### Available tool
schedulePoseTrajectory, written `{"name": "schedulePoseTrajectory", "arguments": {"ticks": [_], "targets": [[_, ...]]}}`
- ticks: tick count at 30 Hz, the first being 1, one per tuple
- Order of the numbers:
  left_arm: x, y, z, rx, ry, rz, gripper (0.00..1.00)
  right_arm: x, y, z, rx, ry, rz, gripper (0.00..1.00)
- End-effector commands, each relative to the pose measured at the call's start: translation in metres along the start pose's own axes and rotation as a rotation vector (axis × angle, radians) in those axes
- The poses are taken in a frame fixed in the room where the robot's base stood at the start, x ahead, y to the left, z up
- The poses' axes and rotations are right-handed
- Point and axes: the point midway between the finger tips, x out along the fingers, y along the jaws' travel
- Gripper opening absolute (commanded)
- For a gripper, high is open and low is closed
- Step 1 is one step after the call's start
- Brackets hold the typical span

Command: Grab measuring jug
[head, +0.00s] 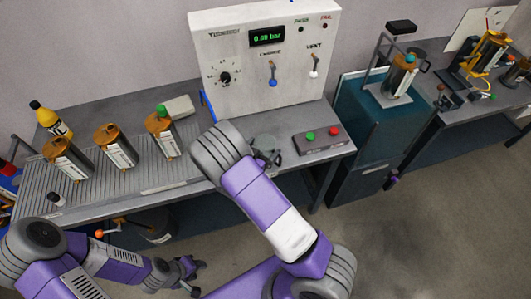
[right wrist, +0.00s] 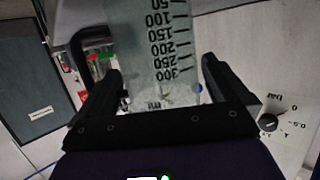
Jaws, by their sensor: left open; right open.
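The measuring jug (head: 265,141) is a clear, greyish vessel on the bench below the control panel, partly hidden by my right arm. In the right wrist view the jug (right wrist: 160,50) shows its black graduations upside down, and its dark handle is at the left. My right gripper (right wrist: 163,85) is open, with one finger on either side of the jug's wall. It shows small and dark beside the jug in the head view (head: 268,158). Whether the fingers touch the jug I cannot tell. My left gripper (head: 190,275) is open and empty, low in front of the bench.
The control panel (head: 240,35) stands behind the jug. A button box (head: 320,140) with green and red buttons is to its right. A teal cabinet (head: 375,140) stands further right.

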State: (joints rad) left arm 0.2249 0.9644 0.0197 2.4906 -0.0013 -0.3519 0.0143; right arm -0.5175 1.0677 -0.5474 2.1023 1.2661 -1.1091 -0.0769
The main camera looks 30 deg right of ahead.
Motion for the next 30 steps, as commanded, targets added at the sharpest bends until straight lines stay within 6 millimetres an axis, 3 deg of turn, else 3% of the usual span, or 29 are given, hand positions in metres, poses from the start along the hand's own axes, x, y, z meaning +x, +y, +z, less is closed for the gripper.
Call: {"name": "schedulePoseTrajectory", "arguments": {"ticks": [3,10,19,26,30], "targets": [[0.002,-0.001,0.0,0.0,0.0,0.0,0.43,0.011,0.001,0.0,-0.001,0.0,0.0,1.0],[0.002,-0.001,0.0,0.0,0.0,0.0,0.43,0.012,0.0,0.0,-0.001,-0.001,-0.002,1.0],[0.002,-0.001,0.0,0.0,0.0,0.0,0.43,0.011,0.0,0.0,-0.002,-0.001,-0.002,0.57],[0.001,0.0,0.0,0.0,0.0,0.0,0.43,0.011,0.0,-0.002,-0.001,-0.001,-0.002,0.57],[-0.004,0.002,0.0,0.0,0.0,0.0,0.43,0.006,-0.001,-0.017,0.003,0.0,-0.003,0.57]]}}
